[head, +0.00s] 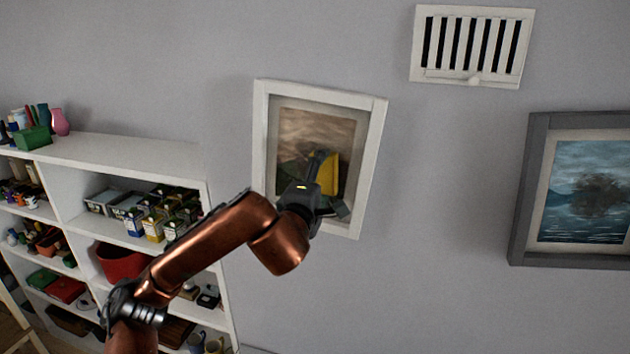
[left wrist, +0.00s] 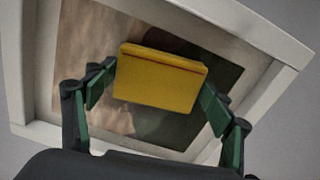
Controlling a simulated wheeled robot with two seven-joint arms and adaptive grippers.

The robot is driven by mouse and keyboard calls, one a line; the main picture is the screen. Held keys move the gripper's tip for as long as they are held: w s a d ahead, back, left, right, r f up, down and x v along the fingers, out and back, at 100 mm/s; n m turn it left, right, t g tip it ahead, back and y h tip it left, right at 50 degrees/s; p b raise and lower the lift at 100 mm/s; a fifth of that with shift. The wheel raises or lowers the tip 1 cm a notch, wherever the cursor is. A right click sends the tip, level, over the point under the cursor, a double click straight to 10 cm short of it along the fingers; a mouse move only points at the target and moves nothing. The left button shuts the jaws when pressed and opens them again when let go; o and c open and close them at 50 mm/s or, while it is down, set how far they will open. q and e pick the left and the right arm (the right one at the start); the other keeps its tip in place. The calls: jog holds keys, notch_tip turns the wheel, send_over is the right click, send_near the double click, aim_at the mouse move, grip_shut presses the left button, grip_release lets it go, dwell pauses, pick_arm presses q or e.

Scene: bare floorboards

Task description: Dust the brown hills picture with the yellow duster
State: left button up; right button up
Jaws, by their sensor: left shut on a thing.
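The brown hills picture (head: 318,122) hangs on the grey wall in a white frame, near the middle of the head view. It also fills most of the left wrist view (left wrist: 90,60). My left gripper (head: 318,170) is in front of its lower half. It is shut on the yellow duster (head: 331,172), which shows as a yellow block between the green-padded fingers in the left wrist view (left wrist: 158,82). The duster lies over the picture's middle in both views; I cannot tell whether it touches the surface. My right gripper is not in view.
A dark-framed lake picture (head: 532,190) hangs at the right. A white vent (head: 472,45) is above. Bare wall lies between the pictures.

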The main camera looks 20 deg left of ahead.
aim_at(332, 165)
pick_arm(q)
jog(key=shift+d+f, duration=0.15)
jog(key=shift+d, duration=0.6)
jog(key=shift+r, duration=0.95)
jog(key=shift+a+b, duration=0.4)
jog(key=shift+a, duration=0.25)
jog(key=shift+s+a+r+b, duration=0.15)
jog(key=shift+a+b, duration=0.55)
jog(key=shift+a, duration=1.3)
jog(key=shift+s+a+r+b, duration=0.2)
jog(key=shift+a+b, duration=0.45)
jog(key=shift+a, duration=1.35)
jog(key=shift+w+d+r+p, duration=0.15)
jog(key=shift+r+p, duration=0.4)
jog(key=shift+r, duration=0.45)
jog(key=shift+w+d+f+b, duration=0.1)
jog(key=shift+d+f+b, duration=0.15)
jog(key=shift+d, duration=1.35)
jog(key=shift+w+d+f+b, duration=0.15)
jog(key=shift+d+b, duration=0.15)
jog(key=shift+d, duration=1.25)
jog(key=shift+d+f+b, duration=0.2)
jog(key=shift+d+b, duration=0.1)
jog(key=shift+d, duration=1.3)
jog(key=shift+a, duration=0.1)
